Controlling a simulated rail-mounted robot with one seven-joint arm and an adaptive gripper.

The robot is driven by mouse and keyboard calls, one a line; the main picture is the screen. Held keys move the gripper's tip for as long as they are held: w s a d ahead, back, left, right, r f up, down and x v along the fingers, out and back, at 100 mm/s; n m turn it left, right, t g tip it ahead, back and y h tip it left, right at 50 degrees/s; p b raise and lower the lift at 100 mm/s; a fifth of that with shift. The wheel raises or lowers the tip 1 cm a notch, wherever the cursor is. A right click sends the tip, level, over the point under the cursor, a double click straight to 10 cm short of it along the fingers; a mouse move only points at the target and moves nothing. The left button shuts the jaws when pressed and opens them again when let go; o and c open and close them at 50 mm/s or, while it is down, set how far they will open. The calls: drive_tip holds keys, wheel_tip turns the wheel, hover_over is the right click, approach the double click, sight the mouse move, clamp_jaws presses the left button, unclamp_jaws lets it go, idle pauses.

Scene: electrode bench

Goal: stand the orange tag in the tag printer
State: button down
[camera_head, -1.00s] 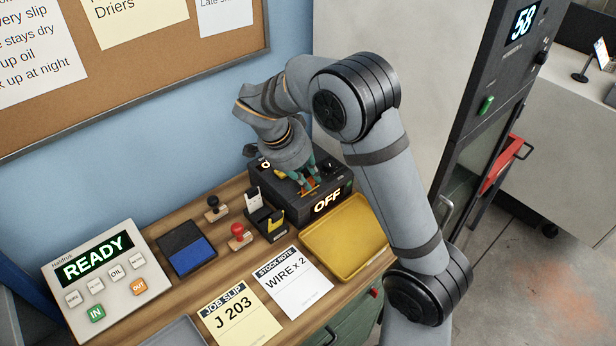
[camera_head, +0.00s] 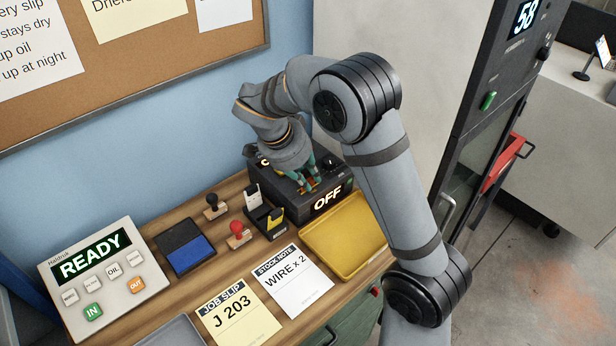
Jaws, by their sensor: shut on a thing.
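The orange tag (camera_head: 309,187) shows as a small patch of orange between the fingers of my gripper (camera_head: 308,183). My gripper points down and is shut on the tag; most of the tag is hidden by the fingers. Both are at the top of a black box with a lit OFF sign (camera_head: 328,200), which appears to be the tag printer. I cannot tell whether the tag's lower edge is inside a slot or just above it.
A small black holder (camera_head: 270,222) with a white and a yellow tag stands left of the box. Two stamps (camera_head: 238,236), a blue ink pad (camera_head: 188,249) and a READY panel (camera_head: 100,268) are further left. A yellow tray (camera_head: 345,232) lies in front.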

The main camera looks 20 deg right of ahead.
drive_tip(key=c, duration=1.6)
unclamp_jaws()
drive_tip(key=v, duration=1.2)
drive_tip(key=shift+d, duration=0.1)
drive_tip(key=x, duration=1.1)
drive_tip(key=shift+f, duration=0.2)
drive_tip(key=shift+w, duration=0.15)
